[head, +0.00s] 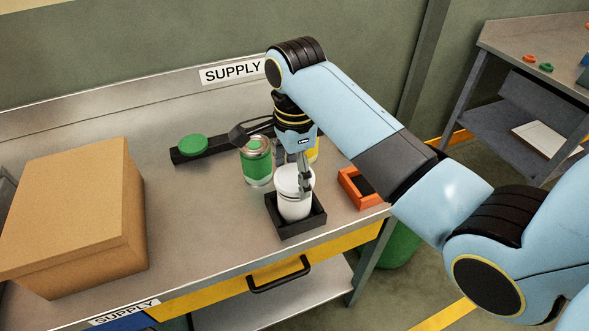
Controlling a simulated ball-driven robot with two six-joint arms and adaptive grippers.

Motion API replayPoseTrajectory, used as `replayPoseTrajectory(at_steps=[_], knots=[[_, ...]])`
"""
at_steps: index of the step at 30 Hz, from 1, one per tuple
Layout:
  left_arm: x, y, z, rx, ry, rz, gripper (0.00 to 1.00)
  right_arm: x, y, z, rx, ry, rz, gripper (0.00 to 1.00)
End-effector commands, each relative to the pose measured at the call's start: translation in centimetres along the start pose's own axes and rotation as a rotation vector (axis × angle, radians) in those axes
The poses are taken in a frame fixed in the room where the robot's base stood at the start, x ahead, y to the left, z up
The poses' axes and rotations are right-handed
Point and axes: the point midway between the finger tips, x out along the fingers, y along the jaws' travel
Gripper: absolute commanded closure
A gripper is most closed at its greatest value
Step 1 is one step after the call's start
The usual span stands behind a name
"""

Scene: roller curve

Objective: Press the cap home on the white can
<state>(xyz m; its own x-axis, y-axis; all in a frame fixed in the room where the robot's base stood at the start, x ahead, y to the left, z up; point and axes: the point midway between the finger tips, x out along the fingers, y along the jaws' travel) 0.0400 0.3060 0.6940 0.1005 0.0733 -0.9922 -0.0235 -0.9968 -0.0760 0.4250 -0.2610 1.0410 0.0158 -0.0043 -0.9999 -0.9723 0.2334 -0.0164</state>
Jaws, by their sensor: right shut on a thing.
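The white can (295,210) stands upright in a black square holder (286,232) near the front edge of the bench. A white cap (290,180) is on top of the can, slightly wider than its body. I cannot tell whether the cap is fully seated. My right gripper (305,187) comes down from above and is shut at the cap's right side. Its fingers hide part of the cap. My left gripper is not in view.
A green-labelled can (256,163) stands just behind the white can, with a yellow one (315,150) partly hidden by my gripper. A green cap (193,145) lies on a black rack. A cardboard box (75,215) fills the left; an orange tray (352,187) is at right.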

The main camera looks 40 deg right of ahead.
Motion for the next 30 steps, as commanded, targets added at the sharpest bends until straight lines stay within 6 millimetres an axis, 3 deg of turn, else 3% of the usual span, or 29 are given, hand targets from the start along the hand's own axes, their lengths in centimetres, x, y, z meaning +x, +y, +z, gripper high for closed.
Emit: replayPoseTrajectory(at_steps=[30], knots=[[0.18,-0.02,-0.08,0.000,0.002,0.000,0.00,0.95,0.02,0.01,0.000,0.000,0.000,0.40]])
